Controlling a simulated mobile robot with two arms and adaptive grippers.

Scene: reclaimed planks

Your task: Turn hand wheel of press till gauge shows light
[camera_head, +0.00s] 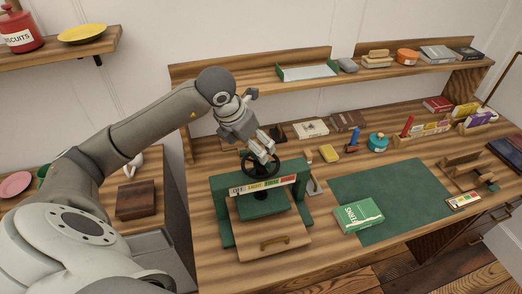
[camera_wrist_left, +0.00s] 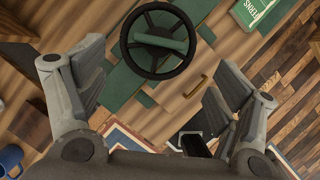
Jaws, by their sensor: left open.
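The press (camera_head: 225,196) is green with a wooden front and a brass handle, standing at the left of the desk. Its black hand wheel (camera_head: 243,168) sits on top; the wrist view shows the round rim (camera_wrist_left: 124,42) with a green bar seen through it. The gauge strip (camera_head: 262,184) on the front has coloured zones, with OFF and LIGHT at the left; I cannot make out its pointer. My left gripper (camera_head: 266,150) is open and empty, above the wheel and partly covering it. In the wrist view the wheel is beyond the open fingers (camera_wrist_left: 155,75). My right gripper is not in view.
A green book (camera_head: 358,215) lies on the green mat (camera_head: 400,195) right of the press. A yellow block (camera_head: 329,153), a blue item (camera_head: 354,138) and a teal pot (camera_head: 377,142) stand behind. A shelf (camera_head: 270,83) runs above the desk.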

